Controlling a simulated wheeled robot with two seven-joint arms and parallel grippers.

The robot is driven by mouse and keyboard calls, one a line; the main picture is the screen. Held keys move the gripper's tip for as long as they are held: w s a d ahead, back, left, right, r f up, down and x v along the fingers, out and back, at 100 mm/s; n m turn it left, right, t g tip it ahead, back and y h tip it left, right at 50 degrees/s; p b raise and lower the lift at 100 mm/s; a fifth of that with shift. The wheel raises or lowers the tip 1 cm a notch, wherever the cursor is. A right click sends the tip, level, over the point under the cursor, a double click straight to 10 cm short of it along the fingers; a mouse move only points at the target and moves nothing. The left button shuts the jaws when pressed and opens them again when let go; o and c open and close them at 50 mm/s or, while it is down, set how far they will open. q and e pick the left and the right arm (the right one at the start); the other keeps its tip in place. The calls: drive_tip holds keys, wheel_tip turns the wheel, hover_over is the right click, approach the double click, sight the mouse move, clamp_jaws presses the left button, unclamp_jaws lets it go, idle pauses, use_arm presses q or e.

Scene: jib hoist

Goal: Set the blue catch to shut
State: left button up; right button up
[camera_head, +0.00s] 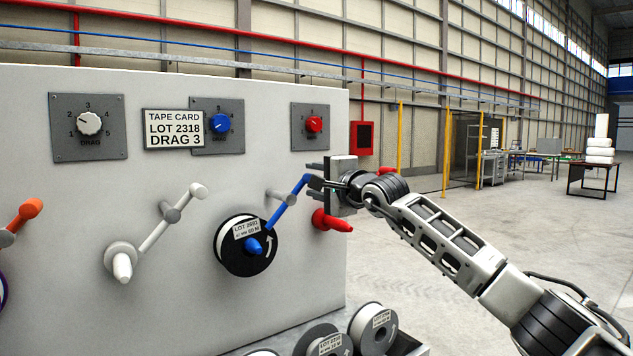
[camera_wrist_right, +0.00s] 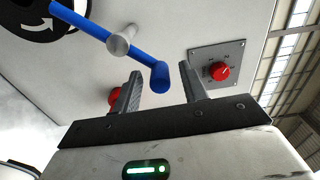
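The blue catch (camera_head: 289,204) is a cranked lever on a grey pivot on the pale panel. It slants from the hub of a black-rimmed spool (camera_head: 232,262) up and right to a bent knob. In the right wrist view, the blue catch's knob (camera_wrist_right: 160,78) shows between the two fingers, with a gap on each side. My right gripper (camera_head: 317,178) is open at the upper right end of the catch; whether a finger touches it cannot be told. My left gripper is not in view.
A red catch (camera_head: 332,221) sits just below my right gripper. A white catch (camera_head: 160,228) and an orange one (camera_head: 24,215) are further left. White, blue and red dials (camera_head: 313,124) and a tape card (camera_head: 174,129) are above. Several spools (camera_head: 374,328) lie below.

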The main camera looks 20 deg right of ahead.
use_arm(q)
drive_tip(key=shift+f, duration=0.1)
use_arm(e)
drive_tip(key=shift+s, duration=0.15)
use_arm(q)
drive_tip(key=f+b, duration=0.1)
drive_tip(key=b, duration=0.4)
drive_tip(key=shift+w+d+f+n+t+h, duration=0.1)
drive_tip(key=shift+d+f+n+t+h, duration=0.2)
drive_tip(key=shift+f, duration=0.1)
use_arm(e)
drive_tip(key=v, duration=1.5)
drive_tip(key=shift+s, duration=0.4)
drive_tip(key=shift+f, duration=0.1)
